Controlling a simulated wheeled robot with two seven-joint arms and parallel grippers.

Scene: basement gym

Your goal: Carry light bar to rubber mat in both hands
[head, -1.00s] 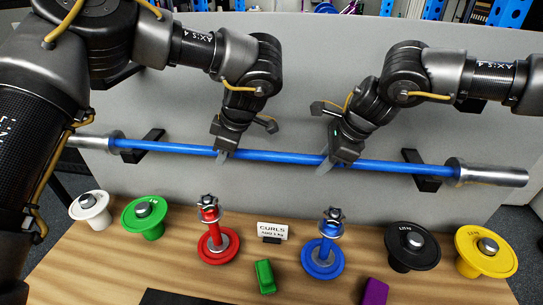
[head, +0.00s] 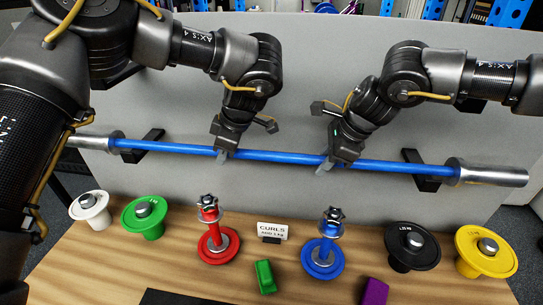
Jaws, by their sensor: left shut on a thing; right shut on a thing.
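The light bar (head: 285,157) is a long blue bar with silver sleeves at both ends. It lies across two black holders on the grey upright panel. My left gripper (head: 222,155) is shut on the bar left of its middle. My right gripper (head: 325,166) is shut on the bar right of its middle. The gripper bodies hide short parts of the bar. A black flat piece, perhaps the rubber mat (head: 185,297), shows only partly at the bottom edge on the wooden table.
The left holder (head: 143,147) and right holder (head: 424,172) jut from the panel. On the table (head: 110,262) stand white, green, black and yellow plates, a red post (head: 215,236), a blue post (head: 325,250), a sign (head: 272,230), and green and purple blocks.

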